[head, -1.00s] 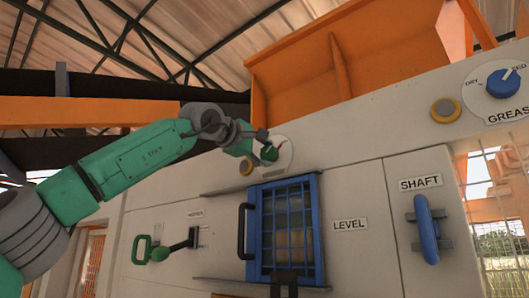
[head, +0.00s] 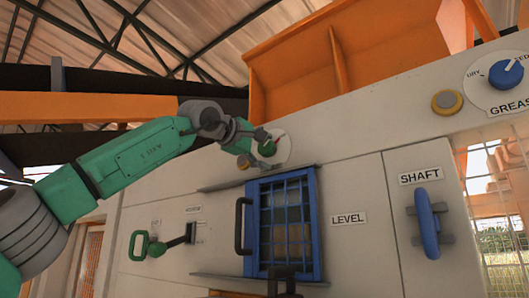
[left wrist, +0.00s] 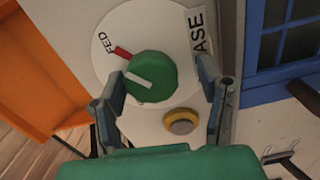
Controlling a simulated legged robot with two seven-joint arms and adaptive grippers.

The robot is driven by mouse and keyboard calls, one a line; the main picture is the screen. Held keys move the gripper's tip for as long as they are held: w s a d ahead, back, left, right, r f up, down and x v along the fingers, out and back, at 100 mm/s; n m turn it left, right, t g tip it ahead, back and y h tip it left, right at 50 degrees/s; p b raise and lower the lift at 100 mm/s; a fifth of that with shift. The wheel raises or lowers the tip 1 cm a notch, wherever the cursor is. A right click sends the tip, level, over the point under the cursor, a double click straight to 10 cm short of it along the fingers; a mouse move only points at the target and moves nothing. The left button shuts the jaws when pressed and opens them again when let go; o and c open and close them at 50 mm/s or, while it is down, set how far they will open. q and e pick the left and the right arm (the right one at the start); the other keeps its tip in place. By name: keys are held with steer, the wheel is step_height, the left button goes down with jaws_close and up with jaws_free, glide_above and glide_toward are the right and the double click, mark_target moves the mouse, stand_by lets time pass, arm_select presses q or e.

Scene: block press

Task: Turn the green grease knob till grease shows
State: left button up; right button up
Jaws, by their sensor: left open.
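The green grease knob (left wrist: 150,82) sits on a round white dial (left wrist: 110,68) on the panel. A white line on the knob points up-left in the left wrist view, below a red mark (left wrist: 123,53) near the word FED. My left gripper (left wrist: 160,72) is open, with one finger on each side of the knob; I cannot tell whether they touch it. In the head view, my left gripper (head: 257,141) is at the green knob (head: 267,148) and partly covers its dial. No grease is visible.
A yellow button (left wrist: 182,121) lies close beside the green knob. A blue knob (head: 505,74), marked GREASE, is at the right. Below are a blue barred window (head: 287,225), a blue SHAFT handle (head: 427,224) and a green-handled lever (head: 156,250). An orange hopper (head: 300,75) stands above.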

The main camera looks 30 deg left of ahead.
arm_select(q)
steer(key=s+a, duration=0.1)
steer(key=s, duration=1)
steer(key=shift+s, duration=0.4)
